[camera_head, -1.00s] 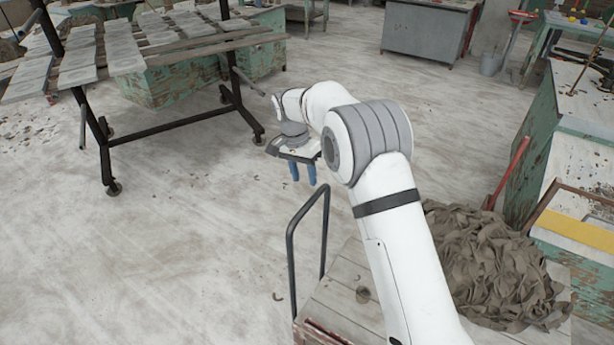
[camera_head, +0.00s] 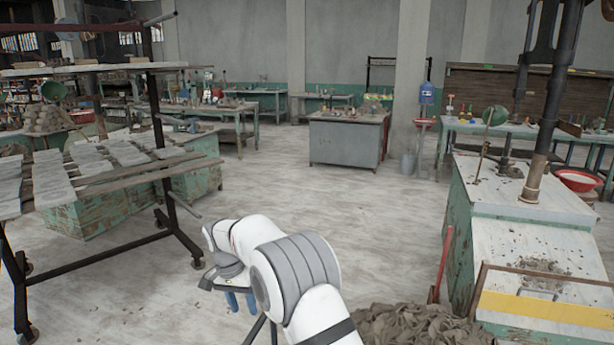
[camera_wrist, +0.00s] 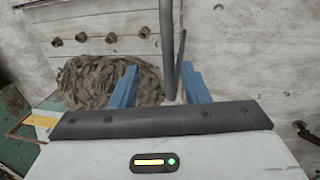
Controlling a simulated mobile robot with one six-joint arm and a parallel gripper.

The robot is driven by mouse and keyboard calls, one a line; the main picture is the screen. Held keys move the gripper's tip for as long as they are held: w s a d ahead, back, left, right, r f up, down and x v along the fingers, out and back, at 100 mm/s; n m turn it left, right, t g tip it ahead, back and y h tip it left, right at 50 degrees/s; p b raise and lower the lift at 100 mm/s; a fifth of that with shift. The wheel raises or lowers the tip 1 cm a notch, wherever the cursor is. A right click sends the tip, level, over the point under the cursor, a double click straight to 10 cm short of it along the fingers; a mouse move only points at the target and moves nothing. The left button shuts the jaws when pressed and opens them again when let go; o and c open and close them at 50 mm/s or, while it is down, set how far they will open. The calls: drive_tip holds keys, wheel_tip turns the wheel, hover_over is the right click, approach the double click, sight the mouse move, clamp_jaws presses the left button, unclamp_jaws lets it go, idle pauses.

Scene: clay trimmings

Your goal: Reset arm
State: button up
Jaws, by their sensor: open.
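My gripper (camera_head: 240,300) is low in the middle of the head view, its blue fingers pointing down over the floor. The fingers are apart and nothing shows between them in its grasp. In the wrist view my gripper (camera_wrist: 160,88) shows both blue fingers spread, with a dark upright bar (camera_wrist: 168,50) seen beyond the gap. A heap of grey-brown clay trimmings (camera_head: 420,326) lies at the bottom right of the head view, apart from the gripper. The heap also shows beyond the left finger in the wrist view (camera_wrist: 85,80).
A rack with grey slabs (camera_head: 95,170) stands at left. A worn green cabinet (camera_head: 460,215) stands at right with a red-handled tool (camera_head: 440,265) beside it. A grey cabinet (camera_head: 345,140) is farther back. The floor between (camera_head: 300,195) is clear.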

drive_tip(key=s+d+r+n+y, duration=0.1)
drive_tip(key=s+d+r, duration=0.2)
drive_tip(key=d+r, duration=0.25)
drive_tip(key=s+d+r+t, duration=0.1)
drive_tip(key=s+d+r, duration=0.25)
drive_tip(key=d, duration=0.35)
drive_tip(key=s+d+r+n+y, duration=0.1)
drive_tip(key=s+d+r, duration=0.2)
drive_tip(key=d+r, duration=0.3)
drive_tip(key=s+d+r+t, duration=0.1)
drive_tip(key=s+d, duration=0.8)
drive_tip(key=s, duration=0.2)
drive_tip(key=shift+s+d+n+t, duration=0.2)
drive_tip(key=shift+s+n+t, duration=0.15)
drive_tip(key=shift+n+t, duration=0.55)
drive_tip(key=s+d+f, duration=0.1)
drive_tip(key=s, duration=0.2)
drive_tip(key=s+d, duration=0.1)
drive_tip(key=s, duration=0.2)
drive_tip(key=s+d+f, duration=0.1)
drive_tip(key=s, duration=0.2)
drive_tip(key=shift+s+d+f, duration=0.3)
drive_tip(key=shift+d, duration=0.1)
drive_tip(key=shift+c, duration=0.3)
drive_tip(key=shift+s+f, duration=0.1)
drive_tip(key=shift+s, duration=0.1)
drive_tip(key=shift+c, duration=0.2)
drive_tip(key=shift+d, duration=0.1)
